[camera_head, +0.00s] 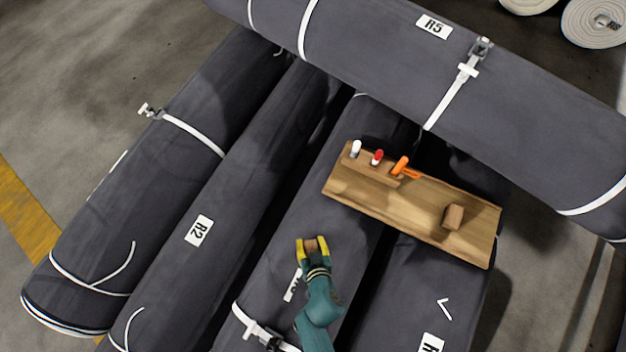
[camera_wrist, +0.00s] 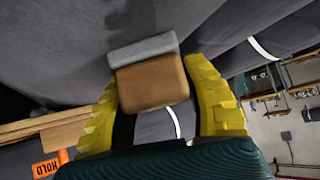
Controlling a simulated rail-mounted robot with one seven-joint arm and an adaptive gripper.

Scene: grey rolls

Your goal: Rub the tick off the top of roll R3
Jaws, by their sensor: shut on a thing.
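My gripper (camera_head: 312,246) is shut on a brown block (camera_wrist: 152,82) with a grey pad (camera_wrist: 142,49), seen between the yellow fingers in the wrist view. The pad faces the dark roll surface; I cannot tell whether it touches. In the head view the gripper is over the third grey roll (camera_head: 340,222), whose white label (camera_head: 293,285) is partly hidden by my gripper. No clear tick shows on this roll. Faint dark smudges (camera_wrist: 130,15) show on the cloth beyond the pad in the wrist view. A white tick (camera_head: 444,308) lies on the roll to the right.
A wooden board (camera_head: 345,187) lies across the rolls, with white and red capped items, an orange item (camera_head: 403,168) and a small wooden block (camera_head: 453,217). Roll R5 (camera_head: 380,50) lies across the top. Straps and buckles (camera_head: 262,335) cross the rolls. Roll R2 (camera_head: 235,180) is left.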

